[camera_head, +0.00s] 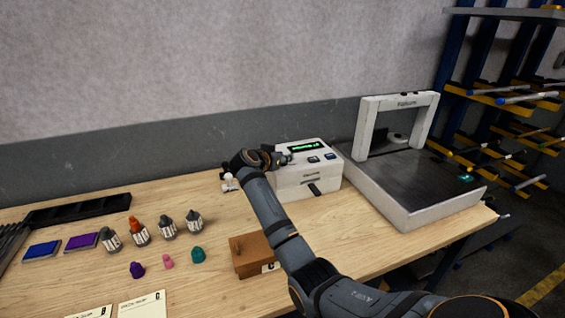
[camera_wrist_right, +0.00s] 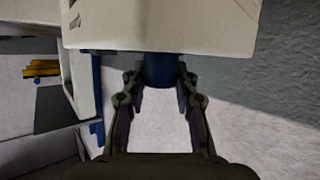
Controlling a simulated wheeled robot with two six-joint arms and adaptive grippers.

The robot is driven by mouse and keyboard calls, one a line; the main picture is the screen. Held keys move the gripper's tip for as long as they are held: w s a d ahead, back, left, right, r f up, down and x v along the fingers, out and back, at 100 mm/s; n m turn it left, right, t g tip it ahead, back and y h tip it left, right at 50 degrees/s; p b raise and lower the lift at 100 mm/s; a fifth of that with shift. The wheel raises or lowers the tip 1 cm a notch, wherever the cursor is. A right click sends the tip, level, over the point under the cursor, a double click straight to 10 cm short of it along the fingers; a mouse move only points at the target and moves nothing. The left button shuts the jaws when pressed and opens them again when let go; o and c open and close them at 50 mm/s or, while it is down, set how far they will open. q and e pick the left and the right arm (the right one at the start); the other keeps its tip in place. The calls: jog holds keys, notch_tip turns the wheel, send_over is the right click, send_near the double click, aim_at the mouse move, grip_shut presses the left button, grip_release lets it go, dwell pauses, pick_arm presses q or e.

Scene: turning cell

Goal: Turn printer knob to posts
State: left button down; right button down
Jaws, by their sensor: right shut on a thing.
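The white printer (camera_head: 292,180) stands at the back of the wooden table. Its small display (camera_head: 306,146) shows green text too small to read. My right gripper (camera_head: 277,160) is at the printer's left upper side, and the arm hides the knob in the head view. In the right wrist view the printer's white casing (camera_wrist_right: 180,28) fills the top. A dark blue knob (camera_wrist_right: 161,70) sticks out of it, and my right gripper (camera_wrist_right: 160,84) is shut on it with one finger on each side. My left gripper is not in view.
A large white framed machine (camera_head: 398,195) stands to the right of the printer. A brown wooden box (camera_head: 247,262) stands in front of the printer, beside my right forearm. Several bottles (camera_head: 140,232), coloured caps (camera_head: 198,255) and ink pads (camera_head: 82,242) lie to the left.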

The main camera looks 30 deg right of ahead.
jog(key=shift+f, duration=0.1)
dwell(0.4)
jog(key=c, duration=1)
grip_release()
jog(key=shift+a, duration=0.1)
jog(key=v, duration=1.2)
jog(key=shift+w, duration=0.1)
